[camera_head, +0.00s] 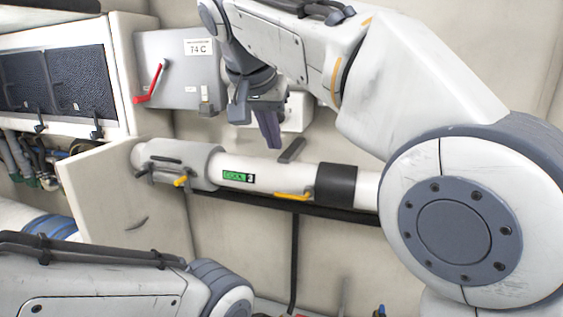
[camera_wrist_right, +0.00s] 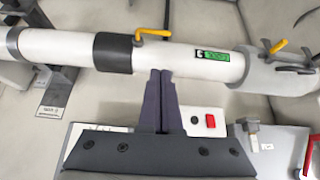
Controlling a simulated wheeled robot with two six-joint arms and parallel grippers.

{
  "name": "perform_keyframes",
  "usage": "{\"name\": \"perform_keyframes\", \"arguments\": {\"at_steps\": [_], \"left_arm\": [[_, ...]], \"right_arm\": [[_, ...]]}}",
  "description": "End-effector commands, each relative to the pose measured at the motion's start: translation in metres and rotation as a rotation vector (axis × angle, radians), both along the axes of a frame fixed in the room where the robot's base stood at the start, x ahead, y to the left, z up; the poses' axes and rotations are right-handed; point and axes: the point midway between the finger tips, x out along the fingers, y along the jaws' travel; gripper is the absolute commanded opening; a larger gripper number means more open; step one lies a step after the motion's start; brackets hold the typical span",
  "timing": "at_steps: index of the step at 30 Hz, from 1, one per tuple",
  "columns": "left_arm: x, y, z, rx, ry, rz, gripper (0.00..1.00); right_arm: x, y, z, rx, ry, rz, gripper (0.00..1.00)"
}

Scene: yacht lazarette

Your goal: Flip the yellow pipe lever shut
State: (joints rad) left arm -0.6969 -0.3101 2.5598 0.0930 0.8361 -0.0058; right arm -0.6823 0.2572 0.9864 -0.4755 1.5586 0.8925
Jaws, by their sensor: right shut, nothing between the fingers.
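A white pipe (camera_head: 265,175) runs across the wall, with a green COOL label and a black band. A yellow lever (camera_head: 293,195) sits on it by the black band, lying roughly along the pipe; in the right wrist view this lever (camera_wrist_right: 152,34) shows beyond the fingertips. A second, smaller yellow lever (camera_head: 181,181) is on the grey sleeve at the pipe's left end; it also shows in the right wrist view (camera_wrist_right: 279,46). My right gripper (camera_head: 271,143) is shut and empty, pointing down above the pipe, apart from both levers. My left gripper is out of view.
A grey box (camera_head: 180,70) with a red handle (camera_head: 150,84) and a 74 C label is on the wall at left. A pale partition (camera_head: 110,200) stands left of the pipe. A dark bar (camera_head: 291,150) is just above the pipe. The wall below the pipe is fairly open.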

Motion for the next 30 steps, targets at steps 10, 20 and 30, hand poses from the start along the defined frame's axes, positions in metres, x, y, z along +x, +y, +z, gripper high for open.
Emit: {"name": "perform_keyframes", "arguments": {"at_steps": [10,20,30], "left_arm": [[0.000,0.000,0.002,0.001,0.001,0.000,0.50],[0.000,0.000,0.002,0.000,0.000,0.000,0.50],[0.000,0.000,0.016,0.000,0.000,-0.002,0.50]], "right_arm": [[0.002,-0.001,0.009,0.010,-0.016,-0.025,0.00],[0.017,-0.007,-0.015,0.007,-0.012,-0.027,0.00],[0.055,-0.020,-0.074,0.006,-0.009,-0.026,0.00]]}}
